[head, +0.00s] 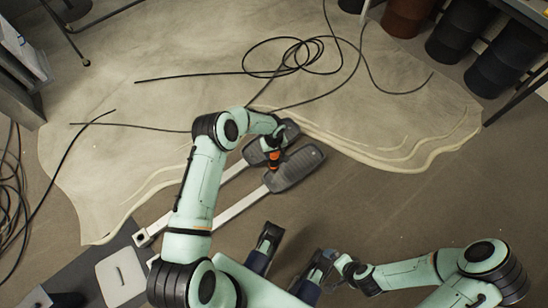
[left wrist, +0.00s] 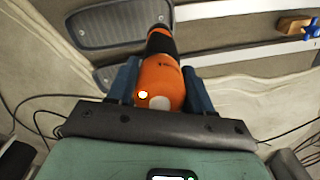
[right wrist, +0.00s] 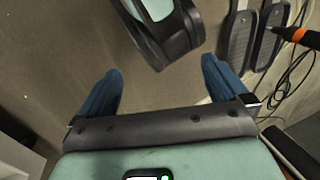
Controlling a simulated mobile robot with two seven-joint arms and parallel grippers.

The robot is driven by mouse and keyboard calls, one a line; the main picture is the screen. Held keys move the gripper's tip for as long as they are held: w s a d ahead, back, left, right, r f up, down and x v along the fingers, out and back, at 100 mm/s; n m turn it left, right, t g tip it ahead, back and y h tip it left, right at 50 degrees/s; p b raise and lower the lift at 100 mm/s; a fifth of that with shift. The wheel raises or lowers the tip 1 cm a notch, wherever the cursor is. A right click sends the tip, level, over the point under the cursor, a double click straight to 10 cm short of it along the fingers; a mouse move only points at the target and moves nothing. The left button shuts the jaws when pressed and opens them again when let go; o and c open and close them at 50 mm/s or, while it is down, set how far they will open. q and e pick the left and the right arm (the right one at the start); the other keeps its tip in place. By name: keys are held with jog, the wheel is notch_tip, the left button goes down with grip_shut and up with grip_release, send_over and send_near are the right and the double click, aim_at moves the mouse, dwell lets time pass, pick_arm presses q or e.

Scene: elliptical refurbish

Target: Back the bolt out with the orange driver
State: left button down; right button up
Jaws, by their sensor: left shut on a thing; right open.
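My left gripper (left wrist: 155,85) is shut on the orange driver (left wrist: 160,80), an orange-bodied tool with a black front end. In the head view the driver (head: 274,157) is over the dark footplates of the machine, between the left footplate (head: 262,147) and the right footplate (head: 296,170). The driver also shows at the right of the right wrist view (right wrist: 303,38). The bolt cannot be made out; I cannot tell whether the driver's tip touches anything. My right gripper (right wrist: 160,80) is open and empty, well away from the footplates.
Two pale bars (head: 240,205) run from the footplates to the lower left. A pale crumpled sheet (head: 130,85) covers much of the floor, with a loose black cable (head: 290,65) on it. Dark buckets (head: 458,30) stand at the top right. Bare floor (head: 420,195) lies at the right.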

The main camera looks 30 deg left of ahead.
aim_at(273, 165)
pick_arm(q)
jog(key=shift+a+f, duration=0.2)
jog(key=shift+f, duration=1)
jog(key=shift+s+f+b, duration=0.1)
jog(key=shift+f+b, duration=1.85)
jog(key=shift+f, duration=1.05)
jog(key=shift+f+b, duration=0.8)
jog(key=shift+f, duration=0.2)
pick_arm(e)
jog(key=w+d+f+t+h, duration=0.1)
jog(key=w+d+f, duration=0.2)
jog(key=f, duration=0.4)
jog(key=shift+w+d+f+m, duration=0.15)
jog(key=shift+w+d+m, duration=0.25)
jog(key=shift+w, duration=0.35)
